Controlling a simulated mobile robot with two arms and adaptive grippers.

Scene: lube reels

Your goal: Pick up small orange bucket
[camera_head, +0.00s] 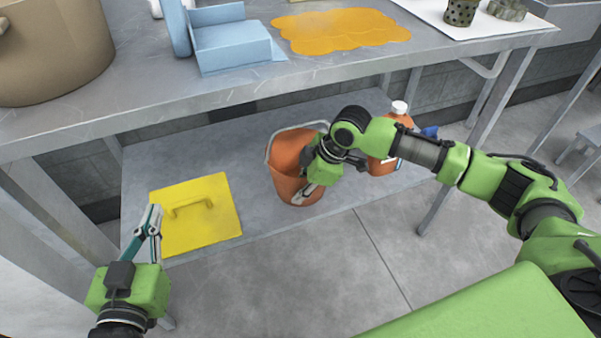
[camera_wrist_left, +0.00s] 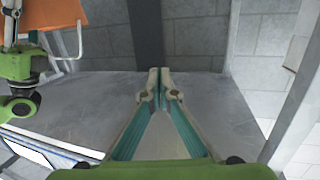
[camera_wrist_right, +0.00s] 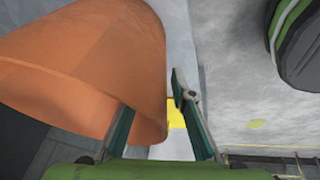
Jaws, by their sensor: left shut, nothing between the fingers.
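The orange bucket (camera_head: 286,157) stands at the lower shelf with its grey handle raised. My right gripper (camera_head: 308,192) is at the bucket's right front side, with a finger against or just in front of its wall. In the right wrist view the bucket (camera_wrist_right: 85,60) fills the upper left. It hides the tip of the left finger; the right finger (camera_wrist_right: 185,95) shows close beside the bucket's edge. I cannot tell whether the fingers grip the wall. My left gripper (camera_head: 152,220) is shut and empty, left of the bucket; its fingertips meet in the left wrist view (camera_wrist_left: 160,85).
A yellow lid (camera_head: 197,215) with a handle lies on the lower shelf (camera_head: 160,158), left of the bucket. An orange bottle (camera_head: 384,166) with a white cap stands to the right, partly behind my right arm. The metal tabletop (camera_head: 140,85) overhangs the shelf.

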